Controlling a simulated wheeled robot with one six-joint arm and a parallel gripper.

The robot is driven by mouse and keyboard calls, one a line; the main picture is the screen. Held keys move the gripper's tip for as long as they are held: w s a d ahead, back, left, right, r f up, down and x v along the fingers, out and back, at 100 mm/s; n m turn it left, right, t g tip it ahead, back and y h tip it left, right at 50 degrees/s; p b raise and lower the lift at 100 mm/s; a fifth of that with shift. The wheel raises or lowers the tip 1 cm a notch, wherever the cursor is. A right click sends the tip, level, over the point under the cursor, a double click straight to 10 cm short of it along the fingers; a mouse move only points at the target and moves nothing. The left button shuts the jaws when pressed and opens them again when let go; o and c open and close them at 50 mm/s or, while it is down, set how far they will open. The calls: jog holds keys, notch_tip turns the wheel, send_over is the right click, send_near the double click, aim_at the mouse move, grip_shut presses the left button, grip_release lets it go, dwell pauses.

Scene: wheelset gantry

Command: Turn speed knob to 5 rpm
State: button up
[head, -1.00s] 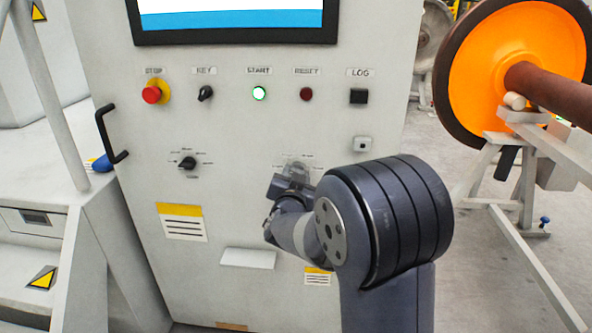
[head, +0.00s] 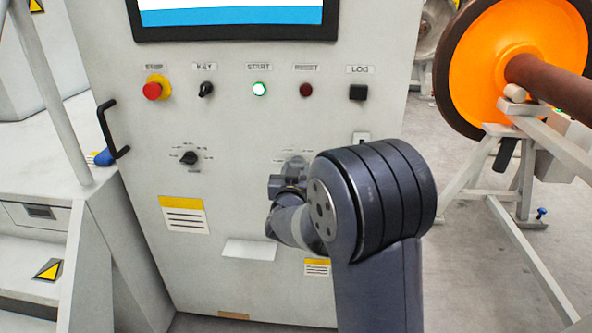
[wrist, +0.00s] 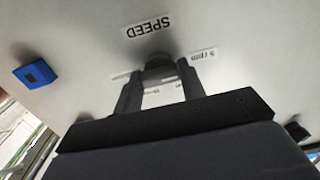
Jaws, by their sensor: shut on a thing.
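The speed knob (wrist: 158,62) is a dark round knob on the panel below an upside-down "SPEED" label (wrist: 148,27) in the wrist view. My gripper (wrist: 158,75) has one finger on each side of it and is shut on it. A tick label reading something like "5 rpm" (wrist: 203,54) shows right of the knob, upside down and partly blurred. In the head view my gripper (head: 293,172) reaches the panel's right side, and my arm hides part of the dial. The knob's pointer direction cannot be made out.
The panel (head: 225,200) carries a red stop button (head: 153,90), a key switch (head: 206,89), a lit green start button (head: 259,89), a reset button (head: 306,90), a black log button (head: 358,93) and another selector knob (head: 189,158). An orange wheel (head: 510,60) stands at right.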

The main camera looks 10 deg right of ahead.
jog(key=o, duration=1)
jog(key=v, duration=1)
jog(key=shift+s+a, duration=0.15)
jog(key=shift+s, duration=0.25)
jog(key=shift+w, duration=0.1)
jog(key=x, duration=1)
jog(key=shift+w, duration=0.3)
jog(key=shift+s, duration=0.1)
